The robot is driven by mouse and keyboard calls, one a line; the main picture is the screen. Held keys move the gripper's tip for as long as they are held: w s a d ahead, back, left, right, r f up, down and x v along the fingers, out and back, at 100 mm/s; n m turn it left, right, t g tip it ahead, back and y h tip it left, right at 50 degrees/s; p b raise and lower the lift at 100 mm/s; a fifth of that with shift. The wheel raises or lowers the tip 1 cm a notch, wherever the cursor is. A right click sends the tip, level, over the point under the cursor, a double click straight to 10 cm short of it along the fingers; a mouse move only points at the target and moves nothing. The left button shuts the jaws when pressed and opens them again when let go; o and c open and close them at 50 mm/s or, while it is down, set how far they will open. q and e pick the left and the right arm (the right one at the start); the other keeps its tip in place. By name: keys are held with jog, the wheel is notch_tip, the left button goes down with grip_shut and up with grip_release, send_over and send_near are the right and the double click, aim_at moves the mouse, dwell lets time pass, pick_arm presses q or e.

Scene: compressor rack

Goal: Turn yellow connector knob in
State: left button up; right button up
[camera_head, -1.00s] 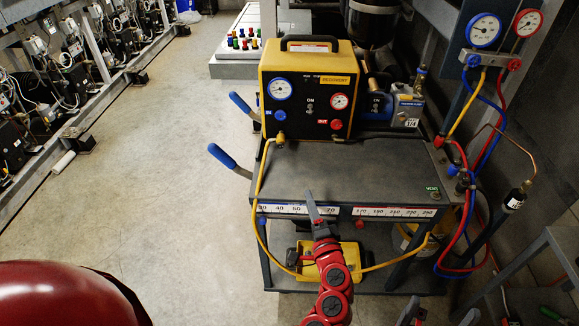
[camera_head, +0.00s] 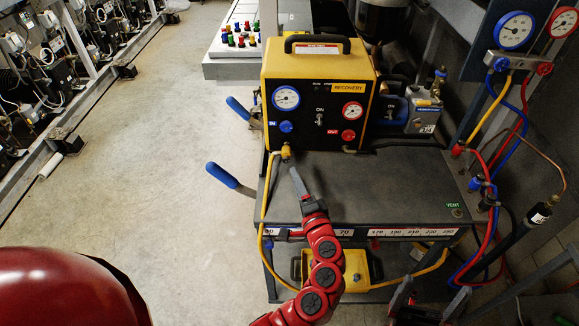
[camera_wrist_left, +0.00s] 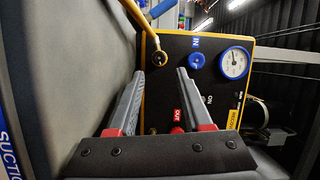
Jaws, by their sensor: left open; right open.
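The yellow connector knob (camera_head: 286,151) sits low on the left of the recovery machine's black front panel, below the blue IN knob, with a yellow hose on it. My right gripper (camera_head: 414,308) shows only partly, dark and red, at the bottom edge.
The yellow recovery machine (camera_head: 320,65) stands on the grey cart (camera_head: 400,185). Blue-handled levers (camera_head: 222,175) stick out on the left. The yellow hose (camera_head: 263,205) hangs over the cart's left front. Gauges and coloured hoses (camera_head: 515,30) are at right.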

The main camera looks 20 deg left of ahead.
aim_at(287, 161)
pick_arm(q)
jog(key=p+x, duration=0.1)
jog(key=x, duration=0.6)
jog(key=shift+a, duration=0.1)
jog(key=n+h+p, duration=0.1)
jog(key=n, duration=0.2)
jog(key=shift+s+r+g, duration=0.15)
jog(key=shift+g, duration=0.25)
jog(key=shift+n+h+b, duration=0.3)
jog(key=shift+n+b, duration=0.35)
jog(key=shift+n, duration=0.05)
jog(key=n+h+b, duration=0.1)
jog(key=n, duration=0.2)
jog(key=shift+h, duration=0.3)
jog(key=shift+s+n+h, duration=0.1)
jog(key=shift+n+h, duration=0.2)
jog(key=shift+n, duration=0.2)
jog(key=shift+c, duration=0.3)
grip_shut()
